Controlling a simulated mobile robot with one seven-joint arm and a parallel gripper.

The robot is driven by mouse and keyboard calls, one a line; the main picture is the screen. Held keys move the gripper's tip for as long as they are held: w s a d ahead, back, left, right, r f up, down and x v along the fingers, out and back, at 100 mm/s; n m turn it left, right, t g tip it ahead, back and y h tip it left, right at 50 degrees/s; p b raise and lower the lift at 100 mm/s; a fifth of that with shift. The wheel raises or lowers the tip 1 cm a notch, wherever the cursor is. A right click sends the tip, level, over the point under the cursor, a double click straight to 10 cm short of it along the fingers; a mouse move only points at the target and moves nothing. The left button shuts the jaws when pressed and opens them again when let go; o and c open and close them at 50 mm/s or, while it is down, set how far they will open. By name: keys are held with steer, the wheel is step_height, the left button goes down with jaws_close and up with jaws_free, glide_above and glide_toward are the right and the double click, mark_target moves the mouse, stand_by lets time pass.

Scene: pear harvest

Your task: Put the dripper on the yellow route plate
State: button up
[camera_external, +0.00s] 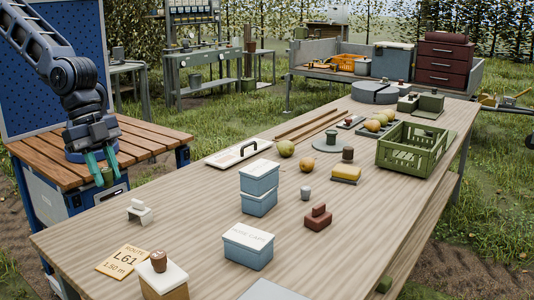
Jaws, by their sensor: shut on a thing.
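The yellow route plate (117,262), marked L61, lies flat at the near left corner of the long wooden table. Its visible face is bare. My gripper (101,168) points down at the left, beyond the table's left edge and farther back than the plate. Its teal fingers are shut on a small olive-green piece (107,177), which I take to be the dripper. The fingers partly hide it, and its full shape is too small to tell. It is well apart from the plate.
A white-topped box (165,283) carrying a brown pot (159,261) stands right of the plate. A small white stand (139,212) is behind it. Blue-grey boxes (248,246) stand farther right. A green crate (412,148) stands at the far right. Bare wood lies between the stand and boxes.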

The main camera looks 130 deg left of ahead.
step_height(320, 180, down, 16)
steer(key=shift+f, duration=0.1)
stand_by(0.7)
steer(key=shift+a+f, duration=0.2)
steer(key=shift+f, duration=1.35)
steer(key=shift+d+f, duration=0.15)
steer(key=shift+f, duration=0.1)
steer(key=o, duration=0.9)
steer(key=shift+o, duration=0.2)
steer(key=shift+s+r, duration=0.15)
steer(key=shift+r, duration=0.1)
